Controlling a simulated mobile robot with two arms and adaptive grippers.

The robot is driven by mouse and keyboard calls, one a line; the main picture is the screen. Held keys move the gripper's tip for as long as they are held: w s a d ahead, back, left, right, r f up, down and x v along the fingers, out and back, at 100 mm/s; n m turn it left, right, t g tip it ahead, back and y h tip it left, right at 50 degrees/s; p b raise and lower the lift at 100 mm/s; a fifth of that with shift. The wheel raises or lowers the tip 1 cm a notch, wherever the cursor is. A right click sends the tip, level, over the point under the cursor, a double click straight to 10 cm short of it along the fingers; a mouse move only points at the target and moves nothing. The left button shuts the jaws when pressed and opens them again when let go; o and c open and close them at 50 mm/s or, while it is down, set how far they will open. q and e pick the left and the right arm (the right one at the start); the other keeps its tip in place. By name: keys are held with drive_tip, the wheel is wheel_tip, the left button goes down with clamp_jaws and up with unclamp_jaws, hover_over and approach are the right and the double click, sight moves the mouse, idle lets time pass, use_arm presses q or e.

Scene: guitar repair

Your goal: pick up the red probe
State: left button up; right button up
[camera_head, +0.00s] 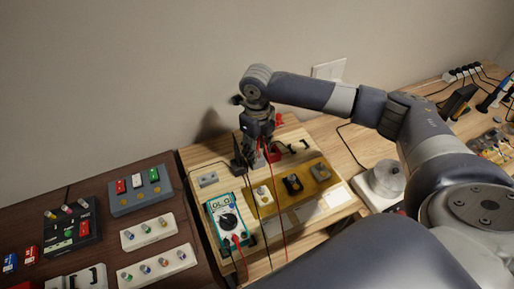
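My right gripper (257,147) points down over the back of the wooden board, behind the teal multimeter (228,217). Small red parts show around its fingers, and a thin red lead (276,208) runs from there down past the board's front. The red probe itself is not clearly distinguishable at this size; the gripper hides part of that spot. I cannot tell whether the fingers are closed on it. A dark lead hangs beside the red one. A red plug (237,240) sits at the multimeter's lower end. My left gripper is not in view.
A yellow-brown panel (282,204) with several knobs and switches lies right of the multimeter. Dark table at left holds switch blocks (140,190) and knob strips (157,264). A white round-based object (383,184) stands at right. The wall is close behind my gripper.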

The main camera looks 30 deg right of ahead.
drive_tip(key=shift+c, duration=0.5)
clamp_jaws()
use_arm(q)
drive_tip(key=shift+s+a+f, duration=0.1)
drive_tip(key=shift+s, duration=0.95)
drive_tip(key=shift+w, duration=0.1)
use_arm(e)
drive_tip(key=shift+r, duration=0.1)
